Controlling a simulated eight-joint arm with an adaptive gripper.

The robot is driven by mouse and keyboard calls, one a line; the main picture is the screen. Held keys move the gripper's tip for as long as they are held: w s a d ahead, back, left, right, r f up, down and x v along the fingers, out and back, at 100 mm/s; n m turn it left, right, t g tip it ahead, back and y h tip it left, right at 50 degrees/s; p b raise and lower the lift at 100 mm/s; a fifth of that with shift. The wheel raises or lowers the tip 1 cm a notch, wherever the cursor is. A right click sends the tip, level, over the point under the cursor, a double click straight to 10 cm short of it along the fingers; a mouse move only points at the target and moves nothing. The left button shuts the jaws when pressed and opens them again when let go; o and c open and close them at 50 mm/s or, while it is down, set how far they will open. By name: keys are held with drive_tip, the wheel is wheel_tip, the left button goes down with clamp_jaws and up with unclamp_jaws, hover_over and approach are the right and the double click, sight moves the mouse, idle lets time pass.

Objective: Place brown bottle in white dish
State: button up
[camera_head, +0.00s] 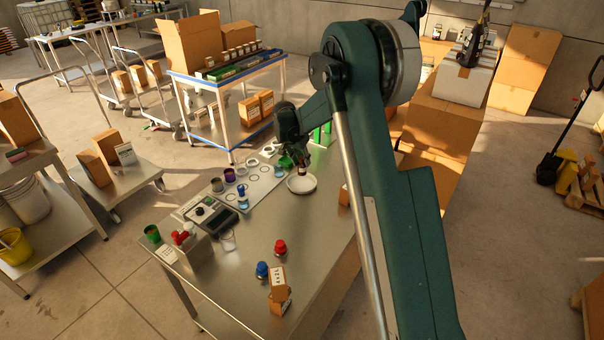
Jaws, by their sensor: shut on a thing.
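The white dish (301,186) is a shallow round dish on the metal table, near its far side. My gripper (299,162) is shut on the brown bottle (302,173), a small dark brown thing with a pale part. The bottle shows just below the fingers, upright or nearly so, over the far part of the dish. I cannot tell whether its base touches the dish. The fingers and my arm hide the top of the bottle.
A pale tray (262,183) with jars and ring marks lies left of the dish. A scale (213,215), a green cup (152,233), a red knob-like item (280,247), a blue one (262,270) and small boxes (278,283) stand nearer. The table right of the scale is mostly clear.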

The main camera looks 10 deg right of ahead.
sight(302, 171)
drive_tip(key=shift+f, duration=1.3)
drive_tip(key=shift+f, duration=0.15)
drive_tip(key=shift+f, duration=1.75)
drive_tip(key=shift+f, duration=0.15)
drive_tip(key=o, duration=0.9)
drive_tip(key=shift+r, duration=0.2)
drive_tip(key=shift+v, duration=5.95)
